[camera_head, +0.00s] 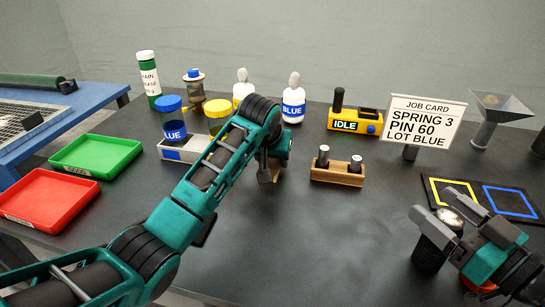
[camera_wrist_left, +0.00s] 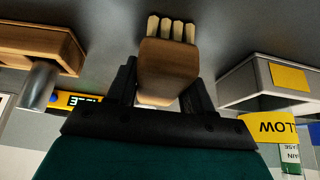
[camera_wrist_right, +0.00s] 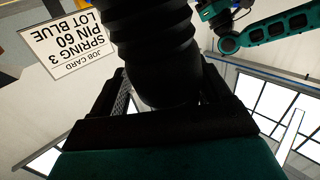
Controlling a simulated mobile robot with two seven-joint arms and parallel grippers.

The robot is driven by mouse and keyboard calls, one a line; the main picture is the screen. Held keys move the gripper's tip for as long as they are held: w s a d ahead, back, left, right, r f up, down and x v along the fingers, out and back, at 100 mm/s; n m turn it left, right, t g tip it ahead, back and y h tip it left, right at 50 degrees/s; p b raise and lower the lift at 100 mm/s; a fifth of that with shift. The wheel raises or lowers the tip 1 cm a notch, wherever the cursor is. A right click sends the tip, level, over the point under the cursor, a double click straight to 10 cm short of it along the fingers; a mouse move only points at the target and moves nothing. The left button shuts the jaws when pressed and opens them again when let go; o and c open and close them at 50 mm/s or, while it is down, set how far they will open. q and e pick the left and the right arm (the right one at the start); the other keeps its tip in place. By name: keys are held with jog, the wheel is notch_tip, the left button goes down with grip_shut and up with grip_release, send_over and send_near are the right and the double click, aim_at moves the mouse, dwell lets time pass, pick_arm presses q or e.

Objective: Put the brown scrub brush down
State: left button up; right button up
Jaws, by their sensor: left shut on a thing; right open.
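The brown scrub brush (camera_wrist_left: 168,70) is a wooden block with pale bristle tufts. It sits between the two dark fingers of my left gripper (camera_head: 268,172), which is shut on it over the middle of the dark table. The bristles point away from the gripper, toward the table top. In the head view the brush is mostly hidden by my left arm and fingers, and I cannot tell whether the bristles touch the table. My right gripper (camera_head: 450,222) is open at the right, its fingers near a black ribbed cylinder (camera_head: 428,256), which also shows in the right wrist view (camera_wrist_right: 155,45).
Green (camera_head: 96,172) and red (camera_head: 70,222) trays lie left. The front middle of the table (camera_head: 330,240) is clear.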

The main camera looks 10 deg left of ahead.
pick_arm(q)
jog(key=shift+f, duration=0.1)
jog(key=o, duration=1.2)
jog(key=shift+s+r, duration=0.1)
jog(key=shift+r, duration=0.3)
jog(key=v, duration=1.1)
jog(key=shift+s+r, duration=0.15)
jog(key=shift+r, duration=0.05)
